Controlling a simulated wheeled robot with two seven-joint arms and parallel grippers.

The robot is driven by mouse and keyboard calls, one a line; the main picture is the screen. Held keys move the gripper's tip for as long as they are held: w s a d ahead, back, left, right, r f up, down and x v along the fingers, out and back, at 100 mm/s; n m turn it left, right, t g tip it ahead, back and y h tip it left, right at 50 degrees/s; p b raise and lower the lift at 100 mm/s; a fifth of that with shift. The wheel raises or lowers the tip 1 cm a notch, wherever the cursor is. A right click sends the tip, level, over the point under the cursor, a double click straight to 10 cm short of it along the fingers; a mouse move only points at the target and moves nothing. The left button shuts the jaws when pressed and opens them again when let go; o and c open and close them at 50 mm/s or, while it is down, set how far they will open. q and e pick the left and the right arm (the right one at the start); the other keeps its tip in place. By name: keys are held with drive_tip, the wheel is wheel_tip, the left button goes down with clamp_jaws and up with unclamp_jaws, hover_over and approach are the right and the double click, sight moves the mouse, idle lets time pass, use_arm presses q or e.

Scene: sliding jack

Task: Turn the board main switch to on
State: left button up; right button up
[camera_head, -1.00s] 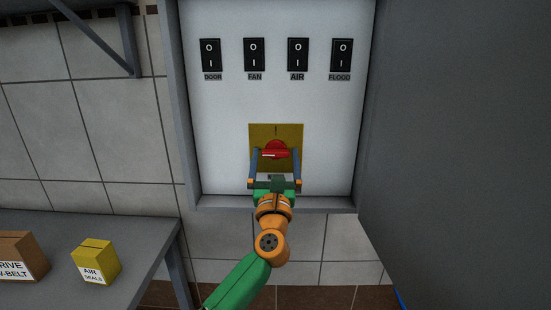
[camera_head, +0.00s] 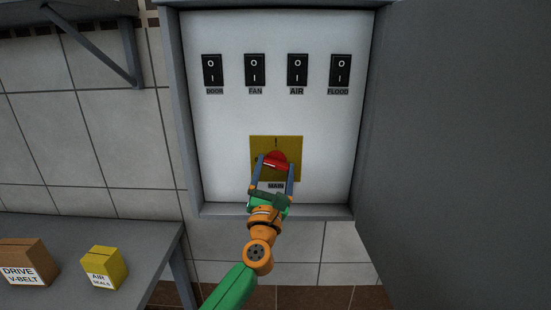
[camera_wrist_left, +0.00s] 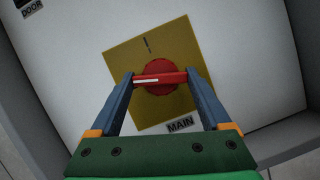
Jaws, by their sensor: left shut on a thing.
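The red main switch (camera_head: 275,160) sits on a yellow plate (camera_head: 291,145) low on the white board, above a MAIN label. In the left wrist view the red switch (camera_wrist_left: 160,78) has a bar handle with a white line near its left end; the bar lies across the picture, and the yellow plate (camera_wrist_left: 125,62) appears tilted. My left gripper (camera_head: 275,163) has its two blue fingers at the two ends of the bar, shut on it; they also show in the left wrist view (camera_wrist_left: 160,80). My right gripper is not in view.
Several black rocker switches, such as FAN (camera_head: 255,70), line the board above. The grey cabinet door (camera_head: 455,150) stands open on the right. At left, a bench (camera_head: 150,240) holds a brown box (camera_head: 25,258) and a yellow box (camera_head: 104,266).

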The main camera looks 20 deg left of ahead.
use_arm(q)
drive_tip(key=m+h+p, duration=0.1)
drive_tip(key=m+p, duration=0.2)
drive_tip(key=m+g+h+p, duration=0.1)
drive_tip(key=m+h+p, duration=0.1)
drive_tip(key=m+p, duration=0.1)
drive_tip(key=m+h+p, duration=0.1)
drive_tip(key=m+p, duration=0.3)
drive_tip(key=m, duration=0.1)
drive_tip(key=shift+a+r+g+h, duration=0.1)
drive_tip(key=shift+r+g+h, duration=0.2)
drive_tip(key=shift+g+h, duration=0.1)
drive_tip(key=m+g+p, duration=0.1)
drive_tip(key=m, duration=0.1)
drive_tip(key=shift+f+m+h, duration=0.1)
drive_tip(key=shift+m+h, duration=0.2)
drive_tip(key=shift+m, duration=0.1)
drive_tip(key=shift+m+g+p, duration=0.45)
drive_tip(key=shift+m+g, duration=0.15)
drive_tip(key=shift+m, duration=1)
drive_tip(key=shift+a, duration=0.1)
drive_tip(key=o, duration=1.2)
drive_tip(key=shift+s, duration=0.1)
drive_tip(key=s, duration=0.7)
drive_tip(key=shift+a+b, duration=0.4)
drive_tip(key=shift+b, duration=0.05)
drive_tip(key=shift+w+f, duration=0.1)
